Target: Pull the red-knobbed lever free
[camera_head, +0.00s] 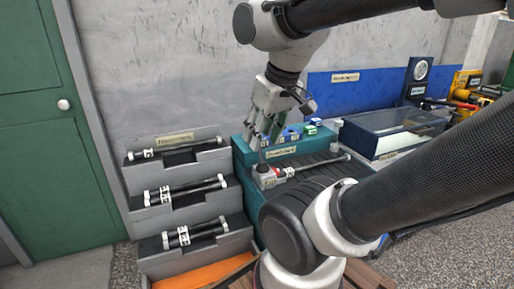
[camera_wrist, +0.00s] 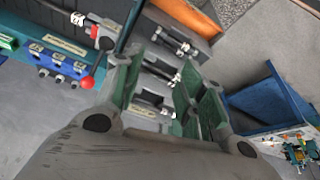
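The red-knobbed lever shows in the wrist view as a round red knob (camera_wrist: 88,83) on a thin stem. My gripper (camera_head: 262,139) hangs over the back of the teal bench, fingers pointing down. In the wrist view my gripper (camera_wrist: 160,78) has its two green-padded fingers spread, with nothing between them. The knob is outside the left finger, apart from it.
Grey stepped racks (camera_head: 180,215) holding black cylinders stand to the left. A glass-topped case (camera_head: 395,130) stands to the right. An orange tray (camera_head: 205,273) is low in front of the racks.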

